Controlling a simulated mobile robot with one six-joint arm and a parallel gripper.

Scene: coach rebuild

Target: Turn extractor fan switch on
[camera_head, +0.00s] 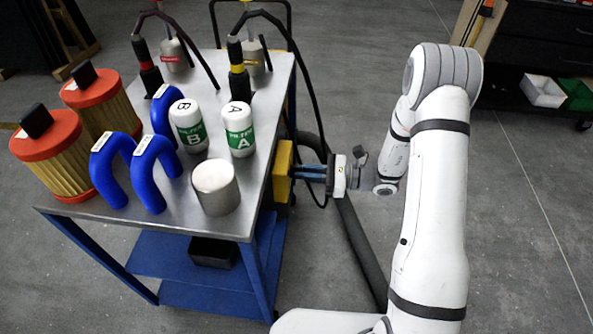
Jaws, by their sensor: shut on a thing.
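A yellow box (284,168), which looks like the extractor fan switch, is fixed to the right side of the metal-topped cart. My gripper (296,172) reaches it from the right, with its blue fingers level against the face of the box. The fingers are shut on the switch part at that face. The switch part itself is hidden by the fingers, so its position cannot be told.
On the cart top (105,212) stand orange-capped filters (55,160), blue hoses (152,170), white bottles (240,130) and a metal cylinder (215,187). A thick dark hose (358,245) runs down to the floor beside the cart.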

